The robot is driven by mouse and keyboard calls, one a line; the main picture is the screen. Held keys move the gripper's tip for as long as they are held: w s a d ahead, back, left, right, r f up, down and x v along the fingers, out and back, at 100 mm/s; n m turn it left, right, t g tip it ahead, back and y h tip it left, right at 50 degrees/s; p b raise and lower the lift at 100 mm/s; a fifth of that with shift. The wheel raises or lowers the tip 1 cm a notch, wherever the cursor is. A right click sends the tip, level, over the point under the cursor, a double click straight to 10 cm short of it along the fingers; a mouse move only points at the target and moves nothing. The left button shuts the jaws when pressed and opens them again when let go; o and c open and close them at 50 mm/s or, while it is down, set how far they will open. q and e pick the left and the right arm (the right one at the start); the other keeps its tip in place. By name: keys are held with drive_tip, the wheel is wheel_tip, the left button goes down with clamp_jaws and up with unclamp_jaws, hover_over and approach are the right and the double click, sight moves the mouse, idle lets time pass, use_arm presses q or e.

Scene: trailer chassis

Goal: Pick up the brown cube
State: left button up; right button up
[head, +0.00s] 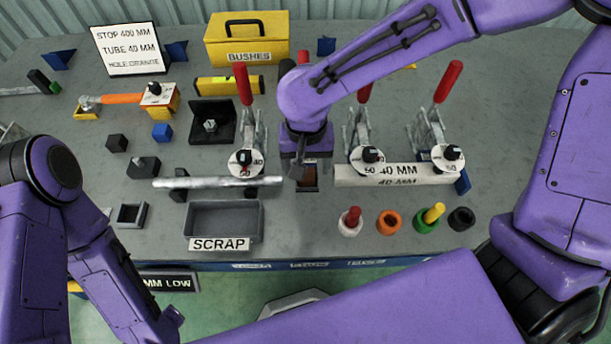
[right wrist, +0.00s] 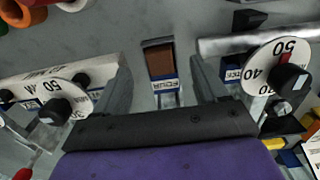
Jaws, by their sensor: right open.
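The brown cube (right wrist: 159,60) shows in the right wrist view as a brown face in a narrow dark holder with a blue-edged label. It lies between the two fingers of my right gripper (right wrist: 161,72), which are spread apart with a gap on each side. In the head view the brown cube (head: 309,174) is partly hidden under my right gripper (head: 307,164), which points down over it, between the clamps. I cannot tell the exact height of the fingertips above it. My left arm is at the lower left; its gripper does not show.
Red-handled clamps (head: 243,84) stand on both sides, close to my right gripper. A silver tube (head: 218,182) lies left, a white 40 MM bar (head: 394,175) right. The scrap tray (head: 262,222) is in front left. Several coloured rings (head: 389,222) stand front right.

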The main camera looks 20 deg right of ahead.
sight(307, 179)
drive_tip(key=f, duration=0.5)
drive_tip(key=shift+w+d+f, duration=0.15)
drive_tip(key=shift+d+f, duration=0.05)
drive_tip(key=shift+f, duration=0.15)
drive_tip(key=shift+r, duration=0.1)
drive_tip(key=c, duration=1.2)
drive_tip(key=shift+o, duration=0.2)
